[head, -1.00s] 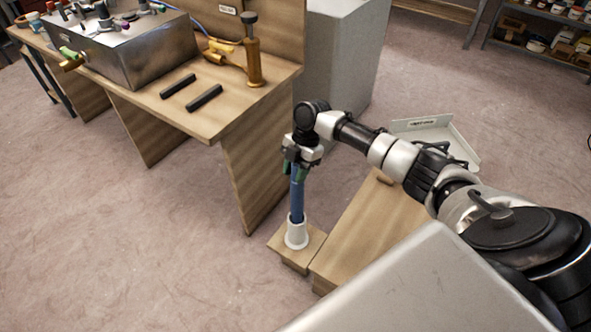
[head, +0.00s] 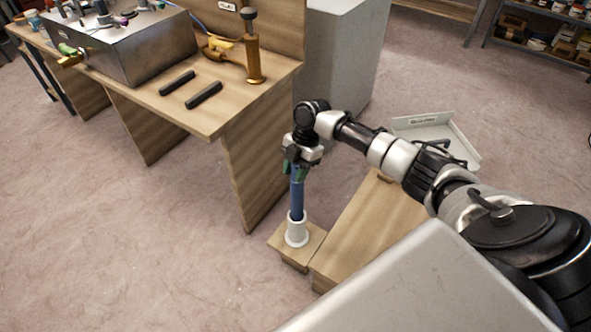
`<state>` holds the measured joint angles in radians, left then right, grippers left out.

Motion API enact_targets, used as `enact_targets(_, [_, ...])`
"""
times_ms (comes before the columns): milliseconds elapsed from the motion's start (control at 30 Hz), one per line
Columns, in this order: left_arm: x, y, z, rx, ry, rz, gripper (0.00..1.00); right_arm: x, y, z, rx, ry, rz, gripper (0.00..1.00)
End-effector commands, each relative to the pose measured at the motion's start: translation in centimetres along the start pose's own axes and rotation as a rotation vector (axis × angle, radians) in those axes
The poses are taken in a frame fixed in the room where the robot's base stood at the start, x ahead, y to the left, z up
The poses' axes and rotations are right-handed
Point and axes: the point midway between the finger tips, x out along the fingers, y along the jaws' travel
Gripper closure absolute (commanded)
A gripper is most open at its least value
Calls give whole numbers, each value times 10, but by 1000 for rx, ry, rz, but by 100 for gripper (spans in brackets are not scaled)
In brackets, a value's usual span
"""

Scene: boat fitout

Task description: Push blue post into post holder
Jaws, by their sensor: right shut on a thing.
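The blue post (head: 297,200) stands upright with its lower end inside the white post holder (head: 297,232). The holder is a short white sleeve fixed on a small wooden block. My right gripper (head: 299,170) is shut on the upper part of the blue post, pointing straight down from above. The post's top is hidden by the gripper, and its bottom is hidden inside the holder. My left gripper does not show.
A wooden bench (head: 215,122) with two black bars, an orange-brown tool and a metal box stands at the left. A low wooden surface (head: 365,235) lies right of the holder, with a pale tray (head: 462,148) behind it. The floor at lower left is clear.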

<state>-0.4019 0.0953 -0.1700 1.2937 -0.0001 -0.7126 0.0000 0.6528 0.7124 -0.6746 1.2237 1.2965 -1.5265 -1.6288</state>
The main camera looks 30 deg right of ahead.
Motion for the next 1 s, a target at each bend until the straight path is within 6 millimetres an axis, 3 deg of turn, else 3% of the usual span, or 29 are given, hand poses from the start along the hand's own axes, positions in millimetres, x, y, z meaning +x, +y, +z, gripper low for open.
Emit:
enact_targets(33, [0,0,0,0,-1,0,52,-1,0,0,1,-1,1,100])
enact_targets(67, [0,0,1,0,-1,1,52,-1,0,0,1,-1,1,64])
enact_targets(233, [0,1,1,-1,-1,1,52,-1,0,0,0,-1,1,38])
enact_targets(567, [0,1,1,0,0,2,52,-3,0,0,0,0,-1,37])
enact_targets(667, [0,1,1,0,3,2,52,-15,0,0,1,-1,1,37])
enact_targets(1000, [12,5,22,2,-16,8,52,-82,1,0,0,-1,3,37])
